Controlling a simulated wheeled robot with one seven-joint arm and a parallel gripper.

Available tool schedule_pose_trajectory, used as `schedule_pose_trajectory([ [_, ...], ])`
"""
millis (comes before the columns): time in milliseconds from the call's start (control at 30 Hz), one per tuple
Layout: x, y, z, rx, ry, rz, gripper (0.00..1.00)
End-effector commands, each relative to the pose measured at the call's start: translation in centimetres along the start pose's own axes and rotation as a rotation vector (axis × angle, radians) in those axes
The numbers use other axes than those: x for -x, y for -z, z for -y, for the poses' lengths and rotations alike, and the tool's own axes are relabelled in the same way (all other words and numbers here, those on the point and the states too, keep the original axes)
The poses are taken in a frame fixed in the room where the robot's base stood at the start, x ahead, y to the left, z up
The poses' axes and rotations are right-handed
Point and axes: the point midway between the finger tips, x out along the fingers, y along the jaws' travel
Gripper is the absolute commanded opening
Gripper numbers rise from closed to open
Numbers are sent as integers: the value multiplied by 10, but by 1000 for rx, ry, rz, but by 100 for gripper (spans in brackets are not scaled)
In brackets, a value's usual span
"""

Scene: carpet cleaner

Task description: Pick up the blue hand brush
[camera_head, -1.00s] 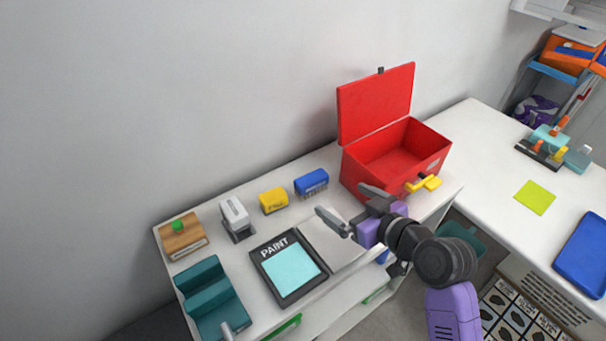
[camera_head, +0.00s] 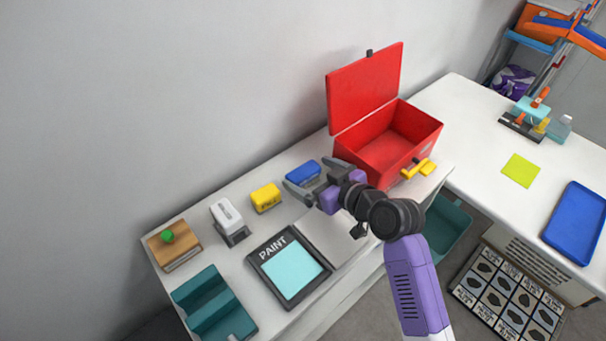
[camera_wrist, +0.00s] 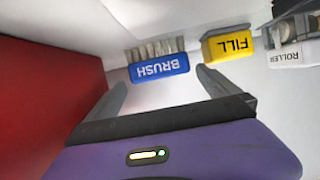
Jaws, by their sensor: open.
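The blue hand brush (camera_head: 303,173) lies on the white table against the back, between a yellow block and the red box. In the wrist view the brush (camera_wrist: 158,67) shows its blue body marked BRUSH, with pale bristles toward the wall. My gripper (camera_head: 312,182) is open and close in front of the brush in the head view, covering a little of it. In the wrist view my gripper's fingers (camera_wrist: 163,78) are spread, with the brush ahead of and between their tips. Nothing is held; I cannot tell whether a finger touches the brush.
The open red box (camera_head: 375,165) stands just right of my gripper. A yellow FILL block (camera_head: 266,197) is left of the brush, then a white roller item (camera_head: 228,220). A PAINT tray (camera_head: 290,268) lies in front. The wall is close behind.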

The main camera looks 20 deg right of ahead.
Motion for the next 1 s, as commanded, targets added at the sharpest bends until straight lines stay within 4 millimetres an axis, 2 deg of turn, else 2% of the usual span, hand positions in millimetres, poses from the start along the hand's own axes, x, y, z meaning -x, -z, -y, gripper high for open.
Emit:
schedule_pose_trajectory([
  [200, -28, -2, 2, 0, 1, 0, 100],
  [533, -34, -3, 2, 0, 0, 0, 100],
  [833, -34, -4, 2, 0, 0, 0, 41],
  [1000, -33, -3, 2, 0, 0, 0, 39],
])
